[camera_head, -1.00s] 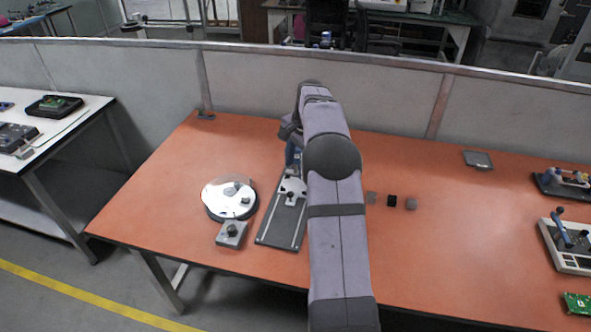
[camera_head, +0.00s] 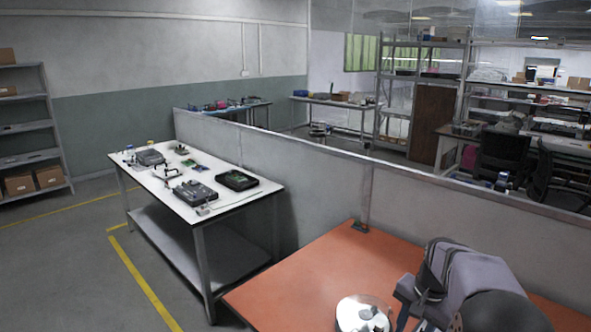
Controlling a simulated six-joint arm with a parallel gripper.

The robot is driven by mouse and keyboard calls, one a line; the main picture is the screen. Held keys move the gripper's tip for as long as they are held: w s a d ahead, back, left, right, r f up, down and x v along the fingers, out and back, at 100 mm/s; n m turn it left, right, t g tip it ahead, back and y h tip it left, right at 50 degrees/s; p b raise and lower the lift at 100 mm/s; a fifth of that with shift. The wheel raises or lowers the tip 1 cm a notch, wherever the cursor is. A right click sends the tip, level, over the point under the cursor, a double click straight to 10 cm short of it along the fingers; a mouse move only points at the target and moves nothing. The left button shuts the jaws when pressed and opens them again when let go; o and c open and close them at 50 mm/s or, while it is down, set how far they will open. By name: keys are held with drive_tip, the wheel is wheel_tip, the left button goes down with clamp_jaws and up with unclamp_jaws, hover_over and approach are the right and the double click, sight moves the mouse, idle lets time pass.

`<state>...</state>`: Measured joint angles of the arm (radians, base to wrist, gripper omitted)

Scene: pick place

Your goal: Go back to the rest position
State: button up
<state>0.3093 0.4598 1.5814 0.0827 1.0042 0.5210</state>
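My arm shows at the lower right, over the orange table (camera_head: 325,267), with its links cut off by the picture's lower edge. The gripper's fingertips cannot be made out; the end of the arm is hidden or out of the frame. A round device with a shiny disc top (camera_head: 364,312) stands on the orange table just left of my arm, partly cut off below.
A white table (camera_head: 225,207) with several devices stands to the left, apart from the orange table. A grey partition (camera_head: 310,170) runs behind both tables. Shelves (camera_head: 425,75) stand at the back right. The left part of the orange table's top is clear.

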drive_tip(key=s+a+f+n+p, duration=0.1)
drive_tip(key=s+a+n, duration=0.25)
drive_tip(key=s, duration=0.45)
drive_tip(key=s+a+f+n+g, duration=0.1)
drive_tip(key=s+a+n, duration=0.2)
drive_tip(key=s+a, duration=0.35)
drive_tip(key=s+a+f+n+p, duration=0.1)
drive_tip(key=s+a+f+n, duration=0.2)
drive_tip(key=s, duration=0.6)
wheel_tip(320, 180, down, 17)
drive_tip(key=b, duration=1.9)
drive_tip(key=shift+d, duration=0.15)
drive_tip(key=shift+s+r+n, duration=0.1)
drive_tip(key=shift+n, duration=0.15)
wheel_tip(320, 180, up, 18)
drive_tip(key=p, duration=1.8)
drive_tip(key=shift+r+p, duration=0.2)
drive_tip(key=shift+p, duration=0.1)
